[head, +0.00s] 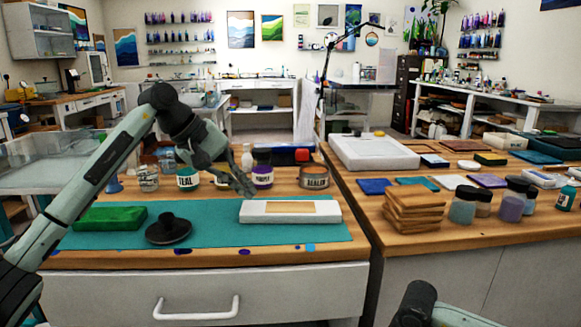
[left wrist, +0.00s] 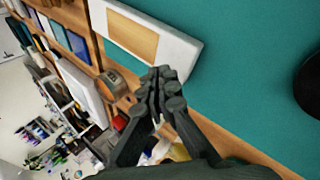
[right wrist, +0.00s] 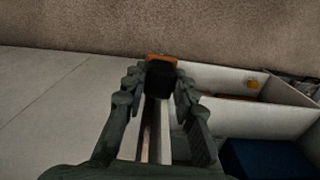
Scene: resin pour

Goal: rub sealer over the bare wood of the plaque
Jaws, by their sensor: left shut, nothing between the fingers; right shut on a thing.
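The plaque (head: 258,216) is a white slab lying flat on the teal mat (head: 215,237), with a tan bare wood panel (head: 290,208) in its top. In the left wrist view the plaque (left wrist: 183,46) and its wood panel (left wrist: 130,36) lie just beyond my fingers. The sealer tin (head: 314,179), labelled SEALER, stands behind the plaque's right end. My left gripper (head: 246,189) is shut and empty, above the plaque's left rear. My right gripper (right wrist: 160,85) is shut on a dark thing with an orange edge (right wrist: 160,60); I cannot tell what it is.
A green block (head: 110,218) and a black knobbed disc (head: 168,230) lie on the mat's left. A teal jar (head: 187,179) and a purple jar (head: 262,175) stand behind the mat. Stacked wooden pieces (head: 411,208) sit on the right table. The mat's front strip is clear.

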